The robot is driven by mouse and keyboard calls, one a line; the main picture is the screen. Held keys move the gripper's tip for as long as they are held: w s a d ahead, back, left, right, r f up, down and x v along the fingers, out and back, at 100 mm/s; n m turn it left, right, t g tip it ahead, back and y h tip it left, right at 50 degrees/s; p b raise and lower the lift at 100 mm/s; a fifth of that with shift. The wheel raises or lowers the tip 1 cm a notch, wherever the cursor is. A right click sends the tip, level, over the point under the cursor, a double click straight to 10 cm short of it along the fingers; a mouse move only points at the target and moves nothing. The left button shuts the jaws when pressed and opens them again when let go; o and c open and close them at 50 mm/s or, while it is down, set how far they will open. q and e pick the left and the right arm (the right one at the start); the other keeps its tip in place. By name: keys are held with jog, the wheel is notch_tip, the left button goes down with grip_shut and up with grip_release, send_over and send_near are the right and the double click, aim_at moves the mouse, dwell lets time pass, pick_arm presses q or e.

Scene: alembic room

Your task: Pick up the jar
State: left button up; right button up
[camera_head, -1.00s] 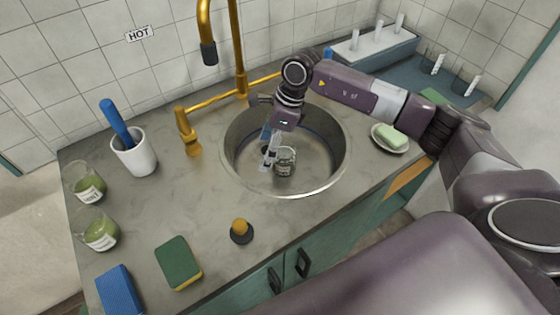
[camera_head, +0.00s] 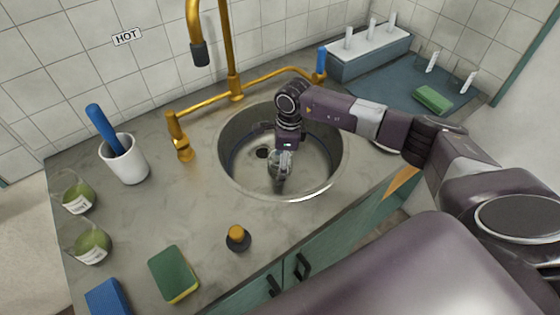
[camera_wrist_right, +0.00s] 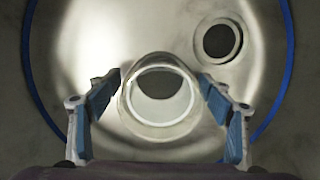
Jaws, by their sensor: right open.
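The glass jar (camera_head: 279,183) stands in the round metal sink, mostly hidden behind my right gripper in the head view. In the right wrist view, the jar (camera_wrist_right: 160,100) shows its round open mouth between the two blue-padded fingers. My right gripper (camera_head: 281,172) points down into the sink, right over the jar. Its fingers (camera_wrist_right: 160,92) are open, one on each side of the jar, with the left fingertip close to the rim. I cannot tell whether either pad touches the glass. My left gripper is not in view.
The sink rim (camera_head: 226,180) surrounds my right gripper, and the drain hole (camera_wrist_right: 222,41) lies beside the jar. A gold faucet (camera_head: 229,60) rises behind. A dark stopper with an orange knob (camera_head: 238,238) and a sponge (camera_head: 173,273) are on the counter in front.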

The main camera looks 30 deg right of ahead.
jog(key=shift+f, duration=0.1)
jog(key=shift+c, duration=0.5)
jog(key=c, duration=1.6)
jog(key=shift+o, duration=0.2)
jog(key=shift+w, duration=0.1)
jog(key=shift+r, duration=0.25)
notch_tip(320, 180, up, 20)
jog(key=b, duration=0.2)
jog(key=shift+f+b, duration=0.25)
jog(key=shift+b, duration=0.05)
jog(key=shift+r, duration=0.1)
